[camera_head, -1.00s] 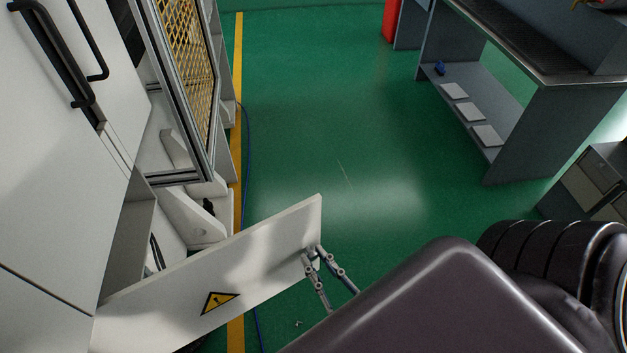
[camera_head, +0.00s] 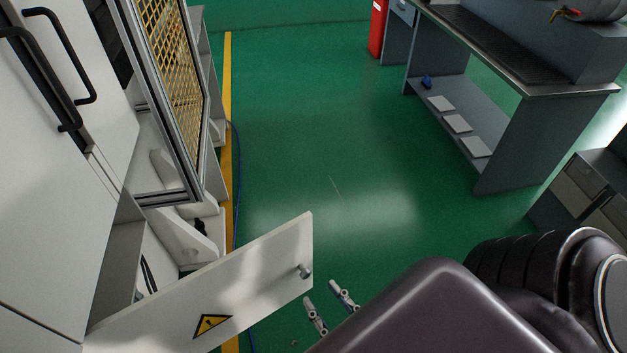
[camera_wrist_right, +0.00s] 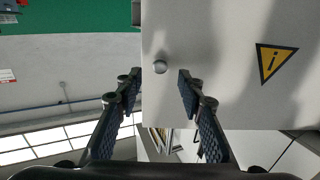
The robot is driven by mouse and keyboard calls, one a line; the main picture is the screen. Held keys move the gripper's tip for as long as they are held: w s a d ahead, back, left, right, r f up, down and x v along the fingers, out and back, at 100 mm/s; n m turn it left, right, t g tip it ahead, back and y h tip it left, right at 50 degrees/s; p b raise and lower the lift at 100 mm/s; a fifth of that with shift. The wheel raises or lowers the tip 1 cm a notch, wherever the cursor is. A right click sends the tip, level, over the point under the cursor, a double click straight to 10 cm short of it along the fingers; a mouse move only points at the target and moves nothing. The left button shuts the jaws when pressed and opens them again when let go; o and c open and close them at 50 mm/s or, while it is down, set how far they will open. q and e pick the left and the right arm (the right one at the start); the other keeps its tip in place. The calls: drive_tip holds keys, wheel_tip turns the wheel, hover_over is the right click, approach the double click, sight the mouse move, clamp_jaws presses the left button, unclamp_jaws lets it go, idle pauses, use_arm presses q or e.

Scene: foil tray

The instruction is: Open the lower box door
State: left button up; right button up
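The lower box door (camera_head: 255,262) is a white panel with a yellow warning triangle, and it stands swung out from the white cabinet. Its small round knob (camera_head: 304,271) is near its free edge. My right gripper (camera_head: 325,294) is open and empty, a short way right of and below the knob, apart from it. In the right wrist view the knob (camera_wrist_right: 160,67) shows ahead of the two spread fingers (camera_wrist_right: 158,80), with nothing between them. My left gripper is not in view.
The white cabinet (camera_head: 50,190) with black handles fills the left. A mesh-panelled frame (camera_head: 172,70) stands beside it. A grey workbench (camera_head: 520,130) is at the upper right. Green floor (camera_head: 320,150) between them is clear.

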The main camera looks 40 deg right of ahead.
drive_tip(key=s, duration=0.6)
drive_tip(key=shift+s+a, duration=0.15)
